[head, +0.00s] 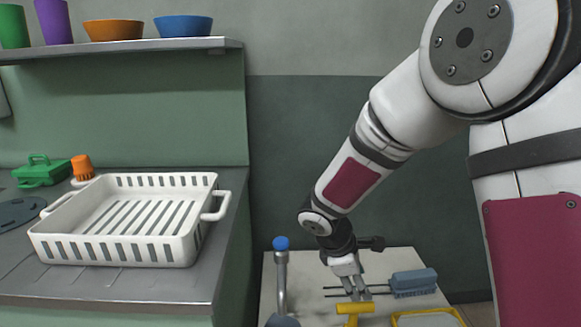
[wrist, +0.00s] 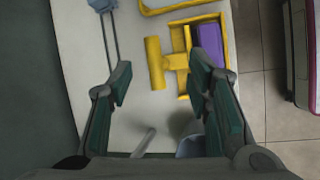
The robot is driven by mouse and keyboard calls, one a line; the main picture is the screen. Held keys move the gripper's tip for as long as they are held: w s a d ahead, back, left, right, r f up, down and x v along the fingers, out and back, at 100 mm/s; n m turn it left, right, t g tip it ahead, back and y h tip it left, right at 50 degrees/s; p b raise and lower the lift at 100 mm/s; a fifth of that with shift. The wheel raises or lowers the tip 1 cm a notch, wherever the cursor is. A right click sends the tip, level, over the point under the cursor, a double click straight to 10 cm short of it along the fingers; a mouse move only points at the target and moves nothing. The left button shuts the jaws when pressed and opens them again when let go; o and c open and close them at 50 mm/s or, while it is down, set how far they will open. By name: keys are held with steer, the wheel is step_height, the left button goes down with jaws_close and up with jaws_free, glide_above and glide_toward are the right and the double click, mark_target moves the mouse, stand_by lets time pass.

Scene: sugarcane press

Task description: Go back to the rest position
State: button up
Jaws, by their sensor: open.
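My gripper (head: 355,287) points down over the white table (head: 400,262) at the lower middle of the head view. In the wrist view my gripper (wrist: 163,85) has its two fingers wide apart with nothing between their tips. A yellow T-shaped piece (wrist: 156,62) lies below and just ahead of the fingers; it also shows under the gripper in the head view (head: 355,309). It looks clear of both fingers. My arm reaches down from the upper right and is bent at the elbow.
A metal post with a blue knob (head: 281,243) stands left of the gripper. A blue brush-like block (head: 412,281) with dark rods and a yellow-rimmed tray (head: 462,318) lie right. A purple block (wrist: 208,42) sits by yellow framing. A white basket (head: 110,252) stands on the left counter.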

steer(key=s+d+r+m+g, duration=0.1)
steer(key=s+d+r+m, duration=0.25)
steer(key=s+r, duration=0.45)
steer(key=s+d+r+m, duration=0.3)
steer(key=s+r+m, duration=0.2)
steer(key=s+r, duration=0.25)
steer(key=s+a+r+m+y, duration=0.1)
steer(key=s+a+m+y, duration=0.2)
steer(key=s, duration=0.7)
steer(key=s+a+r+m+y, duration=0.15)
steer(key=s+m, duration=0.25)
steer(key=s, duration=0.6)
step_height(320, 180, up, 27)
steer(key=t+p, duration=0.3)
steer(key=p, duration=2.3)
steer(key=shift+w+d, duration=0.25)
steer(key=shift+r+y, duration=0.1)
steer(key=shift+y, duration=0.15)
